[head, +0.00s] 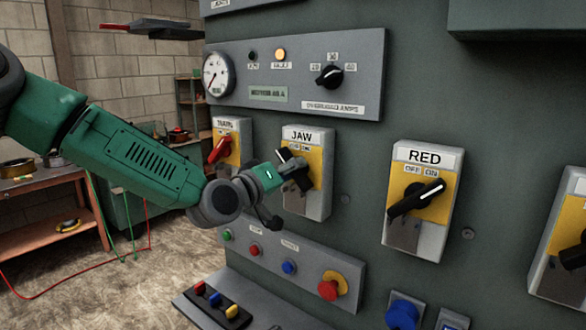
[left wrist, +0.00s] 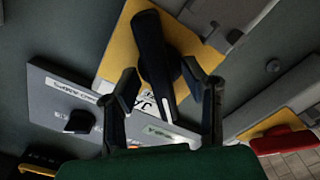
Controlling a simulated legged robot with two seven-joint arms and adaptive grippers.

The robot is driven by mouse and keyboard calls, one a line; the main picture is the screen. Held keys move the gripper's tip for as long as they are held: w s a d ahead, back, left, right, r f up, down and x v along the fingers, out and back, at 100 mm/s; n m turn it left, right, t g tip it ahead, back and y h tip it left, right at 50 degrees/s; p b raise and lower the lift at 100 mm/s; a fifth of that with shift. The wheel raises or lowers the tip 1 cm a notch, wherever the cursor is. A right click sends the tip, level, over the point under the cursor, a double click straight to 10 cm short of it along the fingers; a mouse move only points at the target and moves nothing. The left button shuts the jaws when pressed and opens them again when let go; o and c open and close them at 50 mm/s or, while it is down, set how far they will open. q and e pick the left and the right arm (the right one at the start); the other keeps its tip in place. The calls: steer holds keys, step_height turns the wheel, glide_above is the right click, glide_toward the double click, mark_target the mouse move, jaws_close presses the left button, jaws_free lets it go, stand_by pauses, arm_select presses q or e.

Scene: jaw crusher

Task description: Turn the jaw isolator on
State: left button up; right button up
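The jaw isolator (head: 318,195) is a grey box with a yellow plate and a "JAW" label, on the green-grey panel. Its black handle (left wrist: 153,55) shows long and straight in the left wrist view. In the head view my gripper partly hides it; its upper end seems to lean left, toward the OFF label. My left gripper (head: 288,175) is at the front of this isolator. In the left wrist view its two dark fingers (left wrist: 165,95) are spread, one on each side of the handle, with gaps visible. My right gripper is in neither view.
The red-handled main isolator (head: 220,150) is close on the left, and the RED isolator (head: 422,200) stands to the right. A gauge panel (head: 300,75) is above. A button strip (head: 265,250) is below. A workbench (head: 45,205) is at far left.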

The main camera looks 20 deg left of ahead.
arm_select(q)
steer(key=shift+w+a, duration=0.2)
steer(key=shift+a, duration=0.05)
steer(key=shift+d, duration=0.1)
steer(key=c, duration=0.7)
steer(key=shift+d, duration=0.15)
jaws_close()
steer(key=shift+s, duration=0.1)
